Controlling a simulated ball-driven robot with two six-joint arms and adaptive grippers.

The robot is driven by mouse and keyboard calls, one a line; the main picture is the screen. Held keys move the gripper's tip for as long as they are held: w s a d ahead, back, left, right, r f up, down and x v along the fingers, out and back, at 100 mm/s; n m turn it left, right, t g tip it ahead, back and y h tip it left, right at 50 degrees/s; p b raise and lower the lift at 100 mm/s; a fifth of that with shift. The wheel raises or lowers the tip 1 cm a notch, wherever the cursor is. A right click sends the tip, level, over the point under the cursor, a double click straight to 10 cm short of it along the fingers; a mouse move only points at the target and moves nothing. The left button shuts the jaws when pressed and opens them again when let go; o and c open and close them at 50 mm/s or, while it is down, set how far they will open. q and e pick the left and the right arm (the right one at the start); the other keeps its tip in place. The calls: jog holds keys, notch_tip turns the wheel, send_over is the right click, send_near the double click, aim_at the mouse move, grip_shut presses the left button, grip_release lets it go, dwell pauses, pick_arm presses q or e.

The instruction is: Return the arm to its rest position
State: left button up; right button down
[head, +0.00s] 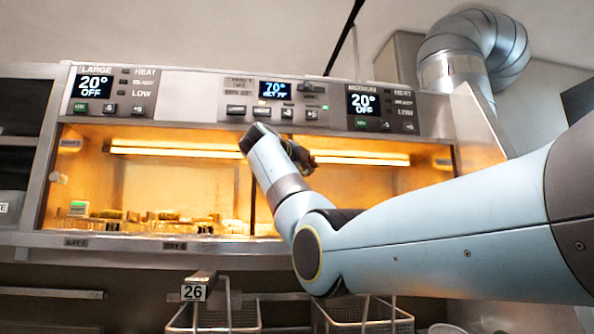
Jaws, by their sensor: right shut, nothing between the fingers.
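My right arm reaches in from the right side of the head view, its pale blue links bent at the elbow. My right gripper (303,158) is at the far end, partly hidden behind my own wrist. It is dark, small in the picture, shut and empty. It appears in front of the lit warming cabinet (350,185), below the middle control panel; I cannot tell how far it is from the cabinet. My left gripper does not show.
The cabinet holds several food items (165,216) at lower left. Its control panel (225,95) runs above the opening. Below hang wire fry baskets, one with a handle tagged 26 (193,292). A silver duct (455,68) rises at upper right.

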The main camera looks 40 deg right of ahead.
jog(key=s+b+v, duration=0.1)
jog(key=v, duration=0.8)
jog(key=shift+s+d, duration=0.1)
jog(key=shift+d, duration=0.05)
